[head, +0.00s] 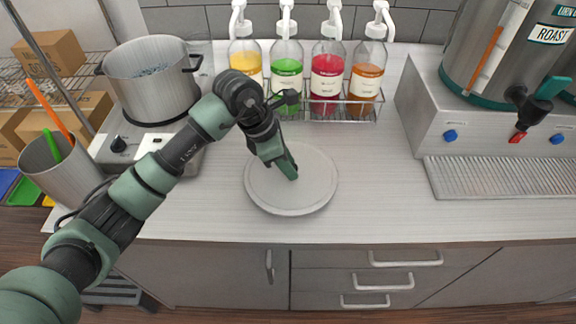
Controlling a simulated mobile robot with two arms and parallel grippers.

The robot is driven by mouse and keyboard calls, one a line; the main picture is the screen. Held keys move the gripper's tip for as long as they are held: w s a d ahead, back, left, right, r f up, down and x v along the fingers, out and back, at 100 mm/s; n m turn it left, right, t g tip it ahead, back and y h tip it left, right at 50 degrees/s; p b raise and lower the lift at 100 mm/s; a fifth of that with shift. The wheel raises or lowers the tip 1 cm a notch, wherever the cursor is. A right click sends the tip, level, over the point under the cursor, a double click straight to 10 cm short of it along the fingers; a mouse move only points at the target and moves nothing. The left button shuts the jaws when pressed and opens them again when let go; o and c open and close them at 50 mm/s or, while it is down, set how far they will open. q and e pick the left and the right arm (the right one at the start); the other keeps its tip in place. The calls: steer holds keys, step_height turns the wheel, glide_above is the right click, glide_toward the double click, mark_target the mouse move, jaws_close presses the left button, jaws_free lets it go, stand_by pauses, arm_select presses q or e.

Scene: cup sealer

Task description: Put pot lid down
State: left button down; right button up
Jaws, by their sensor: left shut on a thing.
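The pot lid (312,187) is a round, light grey disc in the middle of the head view, low over or resting on the counter; I cannot tell whether it touches. My left gripper (290,172) reaches in from the left and points down at the lid's centre. It is shut on the lid, and its fingers hide the part of the lid they hold. The silver pot (160,95) stands uncovered on a burner at the left. My right gripper is not in view.
Several pump bottles (327,75) stand in a wire rack behind the lid. A large dispenser (487,60) with a drip tray (505,178) stands at the right. A cup with straws (55,165) is at the left. The counter (382,185) right of the lid is clear.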

arm_select(q)
steer(key=shift+f, duration=0.95)
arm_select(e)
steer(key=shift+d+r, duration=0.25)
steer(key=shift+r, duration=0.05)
arm_select(q)
steer(key=shift+f, duration=0.1)
steer(key=c, duration=1.1)
jaws_free()
steer(key=shift+o, duration=0.2)
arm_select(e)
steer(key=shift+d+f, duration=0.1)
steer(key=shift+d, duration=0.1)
